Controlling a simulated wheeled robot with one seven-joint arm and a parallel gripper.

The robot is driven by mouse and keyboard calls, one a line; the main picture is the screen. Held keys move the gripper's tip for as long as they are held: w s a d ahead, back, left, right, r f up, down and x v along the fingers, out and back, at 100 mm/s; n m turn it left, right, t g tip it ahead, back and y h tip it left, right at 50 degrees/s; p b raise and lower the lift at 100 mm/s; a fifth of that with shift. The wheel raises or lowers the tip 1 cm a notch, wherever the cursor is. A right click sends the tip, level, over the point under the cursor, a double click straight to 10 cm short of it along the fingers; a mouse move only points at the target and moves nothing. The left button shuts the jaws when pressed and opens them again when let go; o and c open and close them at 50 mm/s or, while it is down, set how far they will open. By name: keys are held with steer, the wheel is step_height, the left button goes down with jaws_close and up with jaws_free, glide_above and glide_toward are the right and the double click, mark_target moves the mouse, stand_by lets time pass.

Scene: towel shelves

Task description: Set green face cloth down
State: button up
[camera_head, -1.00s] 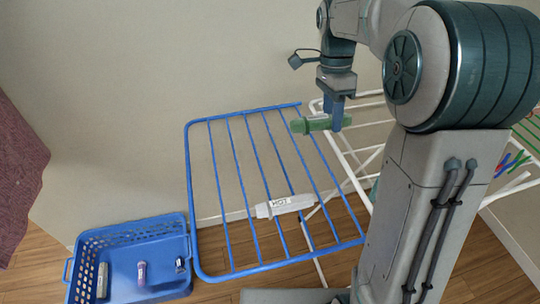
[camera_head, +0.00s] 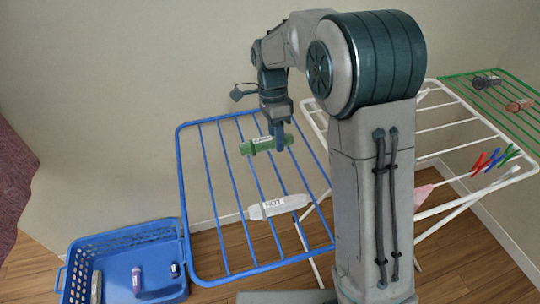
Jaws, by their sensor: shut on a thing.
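The green face cloth (camera_head: 262,146) is a small rolled bundle with a pale label. My gripper (camera_head: 278,140) points down and is shut on it near its right end. The cloth is over the far part of the blue rack (camera_head: 219,200), above its bars. I cannot tell whether it touches the bars. My gripper's fingers hide part of the cloth.
A white labelled roll (camera_head: 285,205) lies across the middle of the blue rack. A blue basket (camera_head: 125,238) with several small items stands at the lower left. A white rack section (camera_head: 440,122) with coloured clips and a green rack section (camera_head: 470,84) extend to the right. Bars left of the cloth are bare.

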mark_target(271, 166)
steer(key=shift+s+a+f, duration=0.6)
steer(key=shift+s+a, duration=0.05)
steer(key=shift+s, duration=0.1)
steer(key=shift+s+a+f, duration=0.1)
steer(key=shift+f, duration=2)
steer(key=shift+f, duration=0.15)
steer(key=o, duration=1)
